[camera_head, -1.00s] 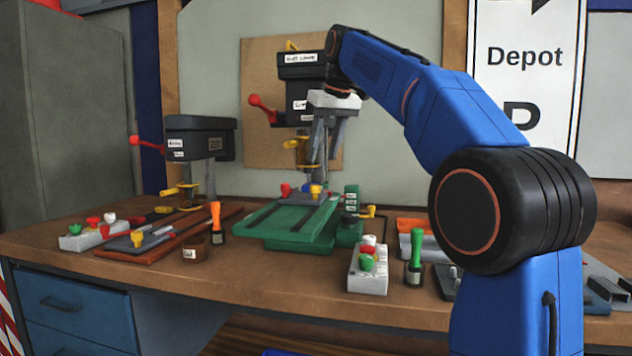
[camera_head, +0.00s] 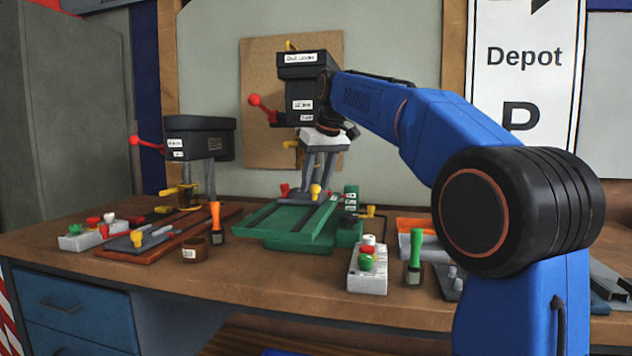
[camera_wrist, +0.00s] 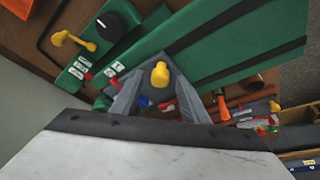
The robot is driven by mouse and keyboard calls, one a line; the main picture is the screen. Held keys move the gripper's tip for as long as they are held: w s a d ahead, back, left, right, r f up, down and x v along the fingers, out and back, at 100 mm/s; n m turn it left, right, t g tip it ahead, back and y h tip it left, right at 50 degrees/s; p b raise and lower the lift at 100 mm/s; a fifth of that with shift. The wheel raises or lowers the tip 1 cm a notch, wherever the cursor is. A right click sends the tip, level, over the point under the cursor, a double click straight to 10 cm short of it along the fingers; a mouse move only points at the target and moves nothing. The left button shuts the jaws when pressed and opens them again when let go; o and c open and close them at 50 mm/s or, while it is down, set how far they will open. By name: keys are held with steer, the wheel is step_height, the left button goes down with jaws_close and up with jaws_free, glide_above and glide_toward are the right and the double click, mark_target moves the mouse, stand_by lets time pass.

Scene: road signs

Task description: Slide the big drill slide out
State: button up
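The big drill (camera_head: 309,66) stands at the back middle of the bench, with a dark head and a red lever. Its green slide (camera_head: 275,226) lies on a green base below the head, and it also shows in the wrist view (camera_wrist: 225,38). A yellow knob (camera_head: 315,191) stands by the slide; the wrist view shows it (camera_wrist: 160,75) between my fingers. My gripper (camera_head: 316,188) points down over the slide, fingers apart on either side of the knob. Contact with the knob cannot be told.
A smaller drill (camera_head: 199,137) stands at the left with a brown base. A grey button box (camera_head: 367,270) and a green-handled tool (camera_head: 415,255) are in front right. A brown cup (camera_head: 194,249) and an orange-handled tool (camera_head: 215,222) are in front left. Some bench front is clear.

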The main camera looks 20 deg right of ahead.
jaws_close()
steer(key=s+a, duration=0.3)
steer(key=s, duration=0.2)
steer(key=s+a, duration=0.3)
steer(key=s, duration=0.3)
steer(key=s+a, duration=0.3)
steer(key=s, duration=0.3)
steer(key=shift+a, duration=0.4)
steer(key=shift+o, duration=0.2)
jaws_free()
steer(key=shift+s+a, duration=0.1)
steer(key=shift+r, duration=0.1)
steer(key=v, duration=1.7)
steer(key=shift+s, duration=0.2)
steer(key=s+d+f+m, duration=0.1)
steer(key=s+d+f, duration=0.3)
steer(key=f, duration=1.2)
steer(key=s+d+f+m, duration=0.1)
steer(key=s+d+f, duration=0.2)
steer(key=s+f, duration=0.5)
steer(key=s+d+f+m+h, duration=0.1)
steer(key=s+d+f, duration=0.3)
steer(key=f, duration=2.2)
steer(key=s, duration=0.3)
steer(key=shift+d+t, duration=0.3)
steer(key=shift+d, duration=0.1)
